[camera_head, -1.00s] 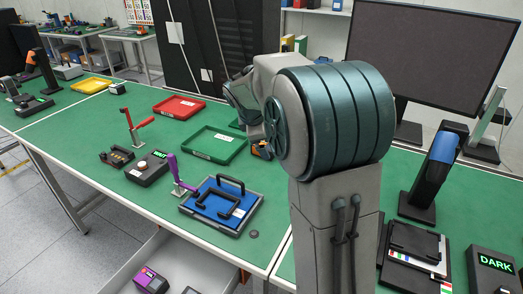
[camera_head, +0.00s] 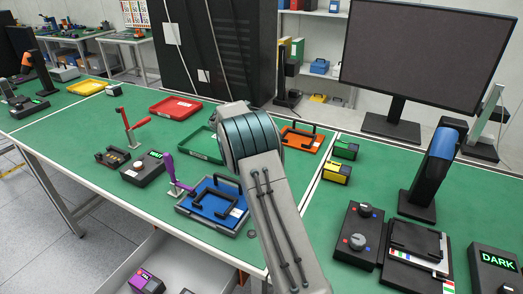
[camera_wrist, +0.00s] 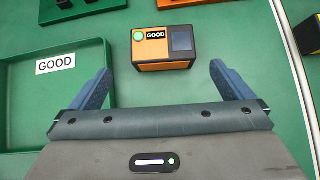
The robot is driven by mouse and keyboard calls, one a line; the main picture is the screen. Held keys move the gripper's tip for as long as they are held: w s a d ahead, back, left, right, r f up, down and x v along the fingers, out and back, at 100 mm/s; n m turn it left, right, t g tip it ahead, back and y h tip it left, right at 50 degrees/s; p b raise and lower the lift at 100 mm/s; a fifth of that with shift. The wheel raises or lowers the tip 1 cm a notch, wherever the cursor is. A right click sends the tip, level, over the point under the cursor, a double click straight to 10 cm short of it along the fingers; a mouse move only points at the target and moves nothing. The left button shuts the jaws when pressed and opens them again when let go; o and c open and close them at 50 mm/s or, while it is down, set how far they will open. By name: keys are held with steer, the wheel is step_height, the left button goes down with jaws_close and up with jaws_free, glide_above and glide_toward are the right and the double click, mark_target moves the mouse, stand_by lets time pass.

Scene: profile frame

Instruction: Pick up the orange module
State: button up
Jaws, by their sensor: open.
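The fingers are blue, spread wide apart and hold nothing. They do not touch the module. In the head view my arm hides the module and the gripper.
A green tray (camera_wrist: 112,91) marked "GOOD" lies left of the module. An orange tray (camera_head: 316,139) lies beyond it. Green (camera_head: 347,149) and yellow (camera_head: 337,173) modules stand to the right. A blue fixture (camera_head: 234,225) stands near the front edge.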

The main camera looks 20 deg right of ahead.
steer(key=p+x, duration=0.1)
steer(key=x, duration=0.6)
steer(key=shift+d, duration=0.15)
steer(key=p+x, duration=0.2)
steer(key=x, duration=0.2)
steer(key=shift+d, duration=0.2)
steer(key=shift+w+d+f, duration=0.25)
steer(key=shift+d+f, duration=0.05)
steer(key=shift+f, duration=0.15)
steer(key=c, duration=0.8)
